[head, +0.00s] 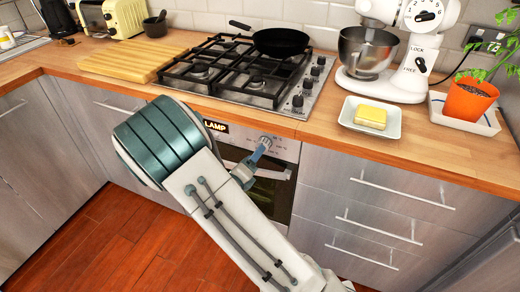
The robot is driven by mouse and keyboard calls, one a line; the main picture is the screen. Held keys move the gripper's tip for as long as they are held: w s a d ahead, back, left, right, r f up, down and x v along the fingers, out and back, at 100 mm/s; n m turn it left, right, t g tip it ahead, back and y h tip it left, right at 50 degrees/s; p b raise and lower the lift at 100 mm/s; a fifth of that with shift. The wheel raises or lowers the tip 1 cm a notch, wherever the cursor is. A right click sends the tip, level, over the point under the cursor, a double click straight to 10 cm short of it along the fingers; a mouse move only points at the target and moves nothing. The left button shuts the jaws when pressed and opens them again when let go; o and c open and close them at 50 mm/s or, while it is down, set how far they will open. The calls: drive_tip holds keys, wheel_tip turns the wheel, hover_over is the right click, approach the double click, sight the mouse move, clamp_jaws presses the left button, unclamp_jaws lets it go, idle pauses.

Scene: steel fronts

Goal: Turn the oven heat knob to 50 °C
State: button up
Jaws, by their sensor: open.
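The oven (265,205) is built into the counter front below the hob, with a dark glass door and a steel control panel (285,150). A display on the panel reads "LAMP" (215,126). My gripper (264,144) is at the right part of this panel, its fingers pointing at the oven front. It is open, and the fingertips are small in this view. The heat knob is not clearly visible; my gripper and arm cover much of the panel. I cannot tell whether the fingers touch a knob, nor read any temperature setting.
Above the oven is a gas hob (235,72) with a black pan (280,42) and its own knobs at the right. A cutting board (135,60), butter dish (370,122), stand mixer (385,75) and potted plant (468,100) stand on the counter. Drawer handles (380,228) protrude at the right.

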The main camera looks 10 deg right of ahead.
drive_tip(key=shift+x, duration=2.4)
drive_tip(key=c, duration=1)
drive_tip(key=shift+m, duration=0.4)
drive_tip(key=m+b, duration=0.1)
drive_tip(key=m, duration=0.3)
drive_tip(key=shift+s, duration=0.1)
drive_tip(key=shift+m+y+b, duration=0.5)
drive_tip(key=shift+m+b, duration=0.95)
drive_tip(key=shift+m, duration=0.85)
